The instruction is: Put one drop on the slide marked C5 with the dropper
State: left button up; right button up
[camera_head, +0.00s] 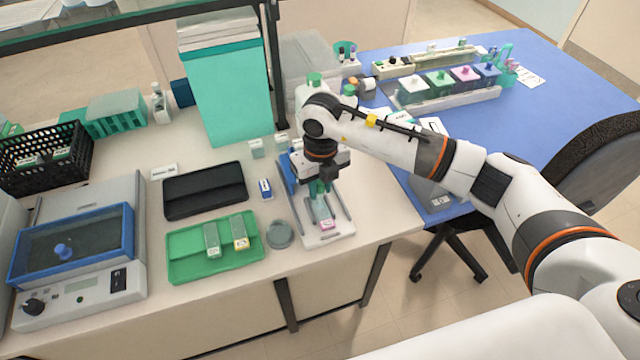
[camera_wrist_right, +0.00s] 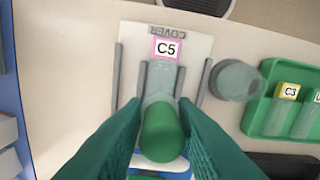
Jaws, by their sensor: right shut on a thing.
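The slide marked C5 (camera_wrist_right: 167,49) has a pink-edged label and lies on a white plate (camera_wrist_right: 140,42) lettered COVER, between grey rails. In the head view the plate (camera_head: 305,240) sits near the bench's front edge, with the slide's pink label (camera_head: 327,225) at its near end. My right gripper (camera_head: 321,186) is above the slide, its green fingers (camera_wrist_right: 163,118) shut on the dropper's green bulb (camera_wrist_right: 162,133). The bulb hides the dropper's tip in the wrist view, so I cannot tell its gap to the glass or see any drop. My left gripper is not in view.
A blue-lidded device (camera_head: 75,245) stands far left. Staining jars (camera_head: 440,82) stand on the blue table behind my right arm.

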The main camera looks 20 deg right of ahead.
dwell(0.4)
jog(key=shift+r+p, duration=2)
jog(key=shift+r, duration=1.5)
